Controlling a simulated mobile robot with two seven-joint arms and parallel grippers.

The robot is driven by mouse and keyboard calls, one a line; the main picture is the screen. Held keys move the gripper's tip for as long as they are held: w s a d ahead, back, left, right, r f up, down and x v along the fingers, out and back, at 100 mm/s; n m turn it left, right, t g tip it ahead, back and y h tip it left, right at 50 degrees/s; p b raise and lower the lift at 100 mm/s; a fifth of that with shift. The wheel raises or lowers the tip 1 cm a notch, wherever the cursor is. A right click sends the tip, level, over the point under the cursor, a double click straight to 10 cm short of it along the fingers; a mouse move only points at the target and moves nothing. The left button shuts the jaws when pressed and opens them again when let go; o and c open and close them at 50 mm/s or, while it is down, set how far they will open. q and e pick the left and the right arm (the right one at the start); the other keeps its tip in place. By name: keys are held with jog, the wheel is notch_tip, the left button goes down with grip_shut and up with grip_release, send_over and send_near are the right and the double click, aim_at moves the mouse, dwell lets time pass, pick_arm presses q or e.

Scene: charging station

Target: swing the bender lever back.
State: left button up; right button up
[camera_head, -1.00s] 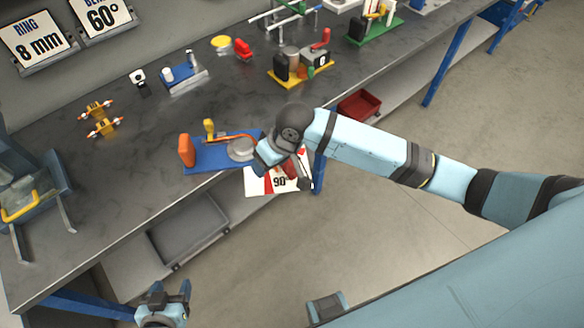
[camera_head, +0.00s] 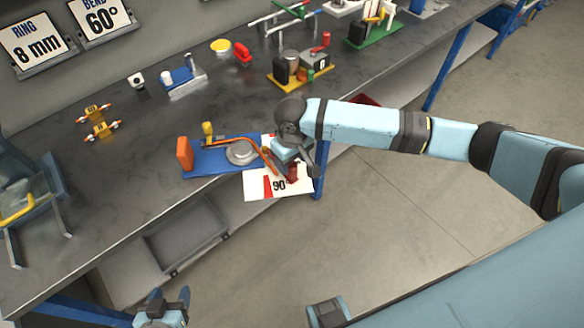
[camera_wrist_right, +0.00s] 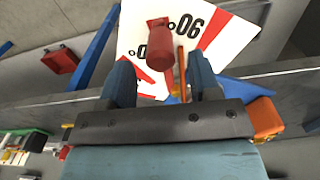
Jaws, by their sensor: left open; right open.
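The bender has a blue base (camera_head: 205,160) on the bench, with an orange block (camera_head: 184,152), a yellow post (camera_head: 208,131) and a silver disc (camera_head: 241,152). An orange rod (camera_head: 266,156) runs past the disc and angles down to the right. The lever's red handle (camera_head: 292,172) is over the white 90 card (camera_head: 258,187); the lever arm is mostly hidden. My right gripper (camera_head: 290,158) is at the handle. In the right wrist view the red handle (camera_wrist_right: 160,60) shows between the open fingers (camera_wrist_right: 162,75), with gaps beside it. My left gripper (camera_head: 165,300) is open and empty, low in front of the bench.
A grey bin (camera_head: 188,238) is on the shelf below the bench. Blue-grey equipment with a yellow handle (camera_head: 18,208) stands at the left. A yellow-based fixture (camera_head: 300,75) and a white-and-blue fixture (camera_head: 183,78) stand behind the bender. The bench between them is clear.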

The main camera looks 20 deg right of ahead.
aim_at(293, 165)
jog(key=shift+f, duration=2.15)
jog(key=shift+c, duration=0.5)
grip_shut()
